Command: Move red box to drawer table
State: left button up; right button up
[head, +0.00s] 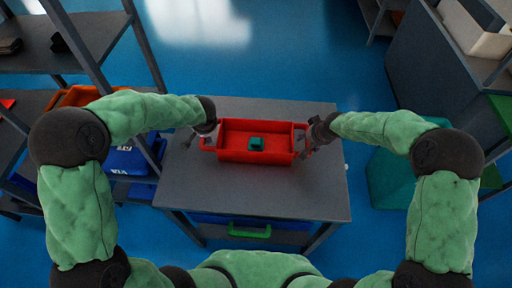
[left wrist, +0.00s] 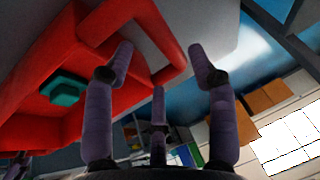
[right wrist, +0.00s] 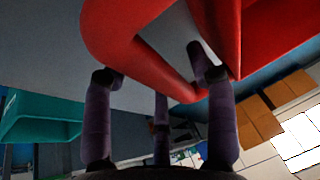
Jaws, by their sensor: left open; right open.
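The red box (head: 231,155) sits on the grey drawer table (head: 190,185) in the head view, with a small teal object (head: 256,143) inside it. My left gripper (head: 205,142) is at the box's left end, open around the handle; the left wrist view shows its fingers (left wrist: 165,60) near the red handle loop (left wrist: 172,72). My right gripper (head: 305,148) is at the right end, open; the right wrist view shows its fingers (right wrist: 155,65) by the red handle (right wrist: 150,50). I cannot tell whether the fingers touch the handles.
A shelf rack (head: 95,40) with blue and orange bins stands at the left. A teal bin (head: 390,180) is on the floor at the right, below a grey cabinet (head: 430,70). Blue floor behind the table is clear.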

jog(key=shift+r, duration=0.2)
pick_arm(q)
jog(key=v, duration=0.5)
jog(key=shift+s+r, duration=0.15)
jog(key=shift+r, duration=0.1)
pick_arm(e)
jog(key=v, duration=1.1)
jog(key=shift+s+r, duration=0.15)
jog(key=shift+r, duration=0.1)
